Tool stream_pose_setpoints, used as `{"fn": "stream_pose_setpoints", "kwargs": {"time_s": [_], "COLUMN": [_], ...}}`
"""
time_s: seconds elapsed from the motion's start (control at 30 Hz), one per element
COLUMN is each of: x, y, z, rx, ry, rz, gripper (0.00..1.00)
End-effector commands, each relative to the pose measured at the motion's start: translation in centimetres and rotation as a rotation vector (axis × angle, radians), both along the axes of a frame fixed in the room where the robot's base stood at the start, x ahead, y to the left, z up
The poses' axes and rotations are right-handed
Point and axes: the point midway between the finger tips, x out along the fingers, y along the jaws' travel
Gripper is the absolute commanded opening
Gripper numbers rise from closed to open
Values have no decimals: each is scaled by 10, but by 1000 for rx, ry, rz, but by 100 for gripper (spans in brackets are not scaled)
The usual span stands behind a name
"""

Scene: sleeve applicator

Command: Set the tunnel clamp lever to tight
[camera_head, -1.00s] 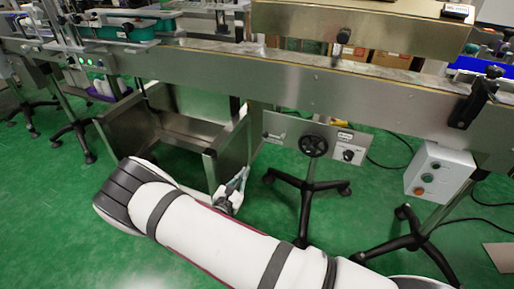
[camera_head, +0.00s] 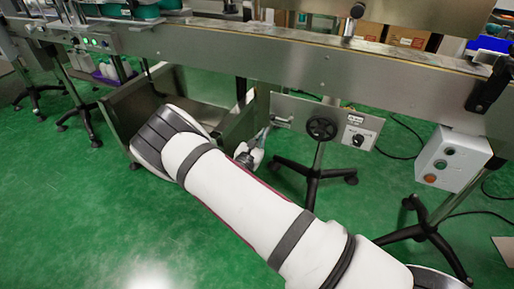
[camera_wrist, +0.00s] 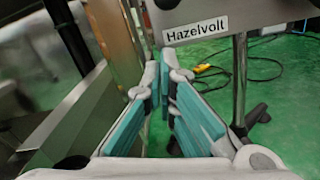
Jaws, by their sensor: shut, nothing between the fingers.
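My gripper (camera_head: 262,138) is beside the left end of a steel control panel (camera_head: 300,108) under the conveyor, partly hidden by my arm. In the wrist view my gripper (camera_wrist: 163,75) has teal finger pads and is shut and empty, its tips just below the panel's lower left part. The panel bears a small metal handle (camera_head: 283,121) at left, a black handwheel (camera_head: 321,128) and a black knob on a white plate (camera_head: 357,138). A black clamp-like lever (camera_head: 489,86) sits on the conveyor's right side. No readable label shows which one is the tunnel clamp lever.
A steel bin (camera_head: 120,112) stands left of my gripper. A post with wheeled feet (camera_head: 314,175) is below the panel. A grey button box (camera_head: 452,158) hangs at right. Green floor is open in front.

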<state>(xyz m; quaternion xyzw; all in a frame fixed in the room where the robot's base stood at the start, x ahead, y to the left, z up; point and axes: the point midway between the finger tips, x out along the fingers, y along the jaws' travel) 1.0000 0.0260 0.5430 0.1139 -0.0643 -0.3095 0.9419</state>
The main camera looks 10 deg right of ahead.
Motion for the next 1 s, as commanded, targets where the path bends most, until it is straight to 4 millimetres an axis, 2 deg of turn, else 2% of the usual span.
{"fn": "stream_pose_setpoints", "kwargs": {"time_s": [0.1, 0.23, 0.7, 1.0], "x": [0, 0, 0, 0], "y": [-4, -6, -7, 5], "z": [13, 22, 25, 29], "rx": [2, 1, 5, 92], "ry": [-1, -1, -4, -66], "rz": [0, 0, 0, 0], "gripper": [0, 0, 0, 0]}}
